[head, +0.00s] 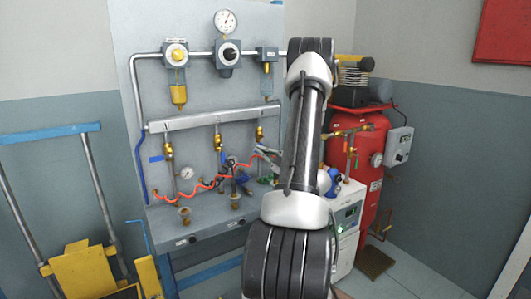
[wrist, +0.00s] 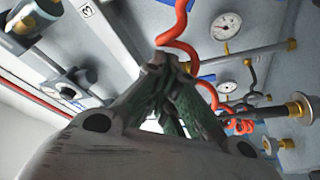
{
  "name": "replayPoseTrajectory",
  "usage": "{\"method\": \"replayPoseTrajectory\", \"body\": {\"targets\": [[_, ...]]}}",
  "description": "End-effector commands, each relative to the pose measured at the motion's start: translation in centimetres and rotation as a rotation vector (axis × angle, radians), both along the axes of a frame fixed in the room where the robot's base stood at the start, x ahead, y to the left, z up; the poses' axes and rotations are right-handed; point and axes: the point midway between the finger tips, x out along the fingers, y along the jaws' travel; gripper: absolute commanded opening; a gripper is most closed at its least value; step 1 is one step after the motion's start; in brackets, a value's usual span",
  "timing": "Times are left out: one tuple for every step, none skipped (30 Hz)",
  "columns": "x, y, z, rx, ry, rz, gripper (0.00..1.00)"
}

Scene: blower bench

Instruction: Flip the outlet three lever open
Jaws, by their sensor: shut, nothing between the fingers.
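My gripper (wrist: 165,62) is shut and empty, its fingertips together in front of the panel in the wrist view. In the head view it is small, low on the panel's right side, partly behind my arm. In the head view the rightmost brass valve (head: 259,133) hangs under the manifold, close above the gripper; its lever position is too small to tell.
The manifold (head: 200,119) carries two more brass valves to the left. A coiled red hose (head: 205,188) crosses the panel. Round gauges (wrist: 225,27) and brass-ended pipes (wrist: 298,105) stick out on the right in the wrist view. A red tank (head: 366,150) stands right of the panel.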

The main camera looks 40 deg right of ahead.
Motion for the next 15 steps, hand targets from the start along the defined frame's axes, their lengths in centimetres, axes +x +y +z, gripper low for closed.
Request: {"method": "replayPoseTrajectory", "body": {"targets": [[1.0,0.2,0.2,-0.002,-0.001,0.005,0.0],[1.5,0.2,0.3,-0.003,-0.001,0.004,0.0],[2.4,0.2,0.5,-0.003,0.0,0.004,0.0],[3.0,0.3,0.6,-0.003,0.0,0.004,0.0],[3.7,0.3,0.8,-0.002,-0.001,0.004,0.0],[4.6,0.3,1.0,-0.003,-0.001,0.004,0.0],[5.2,0.3,1.1,-0.003,0.0,0.003,0.0],[5.8,0.4,1.2,-0.002,0.0,0.005,0.0],[6.7,0.3,1.4,-0.003,-0.001,0.003,0.0],[7.3,0.4,1.5,-0.003,0.0,0.003,0.0],[7.8,0.3,1.6,-0.002,0.0,0.003,0.0],[8.6,0.4,1.8,-0.002,0.0,0.003,0.0],[8.2,-0.3,1.2,0.002,0.003,-0.004,0.0],[7.9,-0.9,0.8,0.002,0.002,-0.006,0.0],[7.8,-1.3,0.4,0.002,0.003,-0.005,0.0]]}}
